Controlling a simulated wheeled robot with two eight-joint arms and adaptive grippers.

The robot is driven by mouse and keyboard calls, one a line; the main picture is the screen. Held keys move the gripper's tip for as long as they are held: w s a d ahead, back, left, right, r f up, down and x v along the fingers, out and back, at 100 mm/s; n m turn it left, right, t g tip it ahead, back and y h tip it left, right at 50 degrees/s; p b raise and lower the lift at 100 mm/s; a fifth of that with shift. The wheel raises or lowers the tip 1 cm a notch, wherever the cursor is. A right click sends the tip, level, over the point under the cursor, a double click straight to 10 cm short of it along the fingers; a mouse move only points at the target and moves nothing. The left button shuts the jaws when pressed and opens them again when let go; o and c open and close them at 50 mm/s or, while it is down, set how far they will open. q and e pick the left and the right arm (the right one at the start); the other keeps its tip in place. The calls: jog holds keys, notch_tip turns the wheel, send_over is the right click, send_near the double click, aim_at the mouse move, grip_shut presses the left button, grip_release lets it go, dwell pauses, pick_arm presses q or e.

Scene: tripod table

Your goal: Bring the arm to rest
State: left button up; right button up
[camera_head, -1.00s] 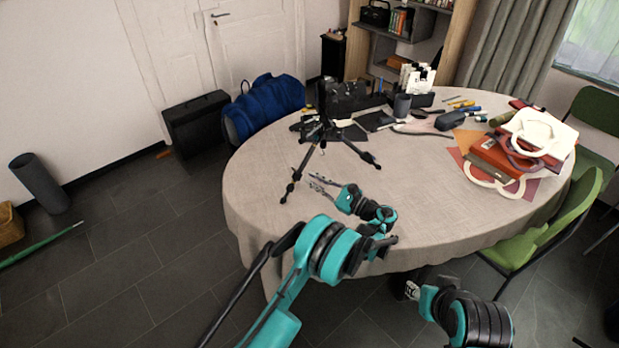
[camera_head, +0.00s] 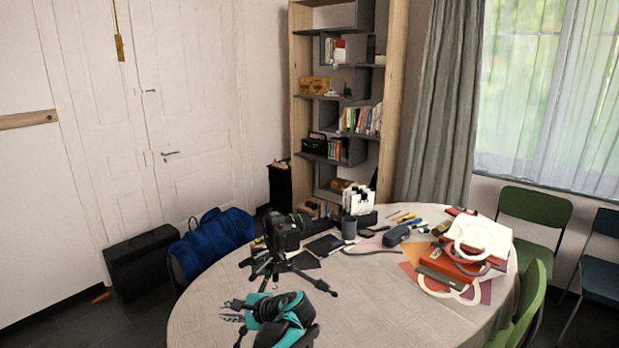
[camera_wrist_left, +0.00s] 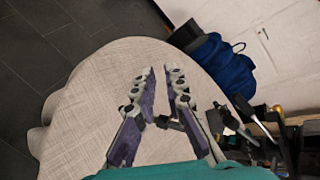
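My left gripper (camera_head: 236,311) hangs over the near left part of the table, in front of the black tripod (camera_head: 288,266). In the left wrist view its two fingers (camera_wrist_left: 160,70) are apart with nothing between them but tablecloth. The tripod stands on the table with a black camera (camera_head: 284,231) on top. The gripper looks clear of the tripod legs in the head view. In the left wrist view dark tripod parts show close to the right finger, and the exact gap is hard to tell. My right gripper is in neither view.
The round table (camera_head: 375,310) has bare cloth at its front. Green chairs (camera_head: 532,218) are right; a blue bag (camera_head: 214,240) and black case (camera_head: 142,261) are left.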

pick_arm(q)
jog(key=s+a+r+n+h, duration=0.15)
jog(key=s+n+h, duration=0.45)
jog(key=s, duration=1)
jog(key=s+d+f+n+h, duration=0.1)
jog(key=s+d+n+h, duration=0.1)
jog(key=s, duration=0.4)
jog(key=s+d+f+n+t+h, duration=0.1)
jog(key=s+d+f+n+h, duration=0.1)
jog(key=s, duration=0.5)
jog(key=d+n, duration=0.1)
jog(key=n, duration=0.1)
jog(key=shift+s+d+f+n+h, duration=0.2)
jog(key=shift+s+n+h, duration=0.1)
jog(key=shift+h, duration=0.1)
